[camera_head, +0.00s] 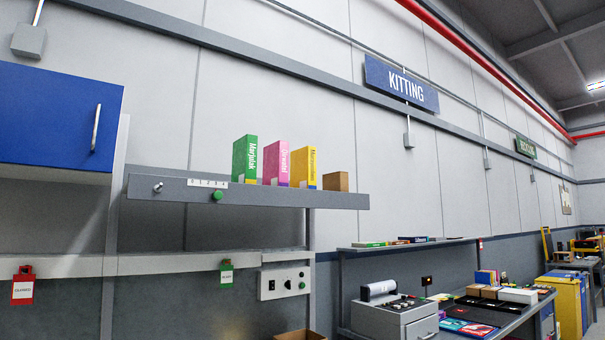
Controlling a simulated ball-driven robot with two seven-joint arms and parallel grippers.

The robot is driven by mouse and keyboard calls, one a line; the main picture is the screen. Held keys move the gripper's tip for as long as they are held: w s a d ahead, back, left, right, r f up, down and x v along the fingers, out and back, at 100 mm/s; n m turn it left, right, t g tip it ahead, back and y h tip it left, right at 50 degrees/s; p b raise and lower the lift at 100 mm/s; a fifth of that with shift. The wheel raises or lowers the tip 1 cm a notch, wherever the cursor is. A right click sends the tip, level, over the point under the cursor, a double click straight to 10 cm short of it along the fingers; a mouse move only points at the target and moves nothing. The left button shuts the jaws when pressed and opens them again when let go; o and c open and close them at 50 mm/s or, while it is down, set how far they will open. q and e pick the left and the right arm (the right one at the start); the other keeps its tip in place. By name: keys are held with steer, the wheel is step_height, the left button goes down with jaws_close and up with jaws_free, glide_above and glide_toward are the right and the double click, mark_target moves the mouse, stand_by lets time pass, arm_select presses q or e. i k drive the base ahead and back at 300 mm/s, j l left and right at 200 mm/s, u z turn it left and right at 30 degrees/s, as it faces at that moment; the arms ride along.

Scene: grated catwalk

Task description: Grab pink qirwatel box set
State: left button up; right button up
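The pink box (277,163) stands upright on a grey high shelf (250,193), with white lettering on its narrow side that seems to read Qirwatel. It stands between a green box (245,159) on its left and a yellow box (304,167) on its right. The three are close together. Neither of my grippers shows in the head view.
A small brown box (336,181) stands at the shelf's right end. A blue cabinet (58,115) hangs at left. Below are a control panel (284,282), a grey machine (393,312) and a cluttered workbench (490,312) at right. A kitting sign (401,80) is on the wall.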

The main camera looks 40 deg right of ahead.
mark_target(275, 172)
steer(key=i+l, duration=0.1)
steer(key=l, duration=0.3)
steer(key=i+l+u, duration=0.1)
steer(key=l, duration=0.3)
steer(key=i+l, duration=0.15)
steer(key=l, duration=0.25)
steer(key=i+l+u, duration=0.15)
steer(key=l, duration=0.65)
steer(key=i+u, duration=0.05)
